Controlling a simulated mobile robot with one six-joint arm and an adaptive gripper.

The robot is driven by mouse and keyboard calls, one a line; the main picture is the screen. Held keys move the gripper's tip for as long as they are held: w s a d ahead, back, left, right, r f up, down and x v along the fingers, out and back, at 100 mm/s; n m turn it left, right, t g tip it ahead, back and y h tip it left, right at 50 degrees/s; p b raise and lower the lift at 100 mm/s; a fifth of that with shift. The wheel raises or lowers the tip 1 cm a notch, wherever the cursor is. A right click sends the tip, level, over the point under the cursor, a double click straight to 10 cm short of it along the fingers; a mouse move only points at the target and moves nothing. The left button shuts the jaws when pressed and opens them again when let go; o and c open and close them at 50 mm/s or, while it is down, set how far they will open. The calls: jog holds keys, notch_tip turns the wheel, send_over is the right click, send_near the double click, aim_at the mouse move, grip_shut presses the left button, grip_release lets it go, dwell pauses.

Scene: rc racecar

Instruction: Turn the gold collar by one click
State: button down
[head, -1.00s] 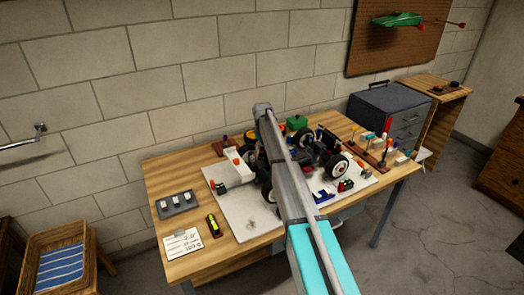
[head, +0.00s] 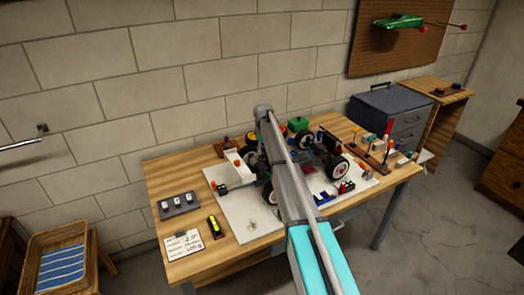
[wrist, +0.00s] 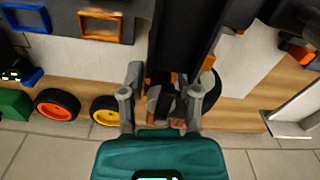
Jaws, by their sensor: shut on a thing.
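My gripper (wrist: 163,92) points in among the parts of the racecar in the wrist view. Its two grey fingers are closed in on a small part at the middle. A gold-orange bit (wrist: 180,79) shows between the fingers, apparently the gold collar, but dark parts and the fingers hide most of it. I cannot make out its clicks or any marking. In the head view the racecar (head: 337,167), with black tyres and pale hubs, stands on a white board (head: 250,215). My arm crosses in front of it and hides the gripper and collar there.
A grey tray (head: 179,204), a yellow-and-black tool (head: 214,226) and a written card (head: 184,243) lie at the table's left. A wooden rack of tools (head: 373,152) stands at the right. Orange (wrist: 57,108) and yellow wheels (wrist: 105,110) show in the wrist view.

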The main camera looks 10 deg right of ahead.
jog(key=shift+d+m, duration=0.2)
jog(key=shift+m, duration=0.2)
jog(key=m, duration=0.3)
jog(key=shift+m, duration=0.3)
jog(key=m, duration=0.4)
jog(key=shift+m, duration=0.4)
jog(key=shift+s, duration=0.1)
jog(key=shift+c, duration=1.6)
grip_release()
jog(key=shift+a, duration=0.1)
jog(key=shift+r, duration=0.15)
